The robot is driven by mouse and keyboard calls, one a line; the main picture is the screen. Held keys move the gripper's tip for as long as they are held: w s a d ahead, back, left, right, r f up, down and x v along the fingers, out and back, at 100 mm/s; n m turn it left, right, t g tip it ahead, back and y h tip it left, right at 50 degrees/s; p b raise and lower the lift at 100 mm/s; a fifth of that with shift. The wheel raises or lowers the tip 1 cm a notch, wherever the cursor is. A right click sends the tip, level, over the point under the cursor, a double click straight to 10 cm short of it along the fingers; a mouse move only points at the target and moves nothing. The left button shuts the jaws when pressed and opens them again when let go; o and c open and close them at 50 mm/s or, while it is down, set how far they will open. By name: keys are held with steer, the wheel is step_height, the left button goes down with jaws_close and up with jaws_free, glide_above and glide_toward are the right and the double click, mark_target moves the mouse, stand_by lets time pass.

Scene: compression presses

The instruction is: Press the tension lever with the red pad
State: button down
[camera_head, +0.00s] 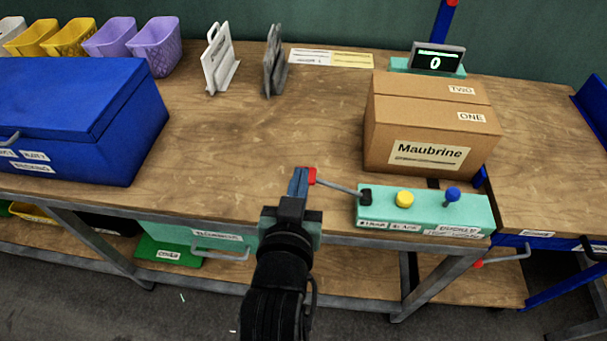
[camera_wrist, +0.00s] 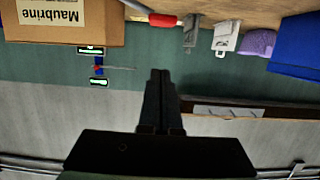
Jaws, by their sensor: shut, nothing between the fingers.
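The tension lever is a thin rod ending in a red pad (camera_head: 312,176). It reaches left from the black pivot (camera_head: 366,196) on the teal control box (camera_head: 425,212) and lies low over the bench top. In the wrist view the red pad (camera_wrist: 163,20) shows near the top edge, above the fingertips in the picture with a gap between. My gripper (camera_head: 298,176) is shut and empty, its tips just left of the red pad in the head view; contact cannot be told. The gripper also shows in the wrist view (camera_wrist: 160,75). The labels under the lever are too small to read surely.
A yellow button (camera_head: 404,199) and a blue-knobbed lever (camera_head: 452,193) sit on the same box. A cardboard box marked Maubrine (camera_head: 430,125) stands behind it. A display (camera_head: 437,60) reads 0. A blue chest (camera_head: 80,120) is at left. The bench between is clear.

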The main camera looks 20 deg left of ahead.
steer(key=w+a+f, duration=0.1)
steer(key=w+f, duration=0.3)
steer(key=f, duration=0.1)
steer(key=shift+w, duration=0.15)
steer(key=shift+a+f, duration=0.1)
steer(key=shift+f, duration=0.1)
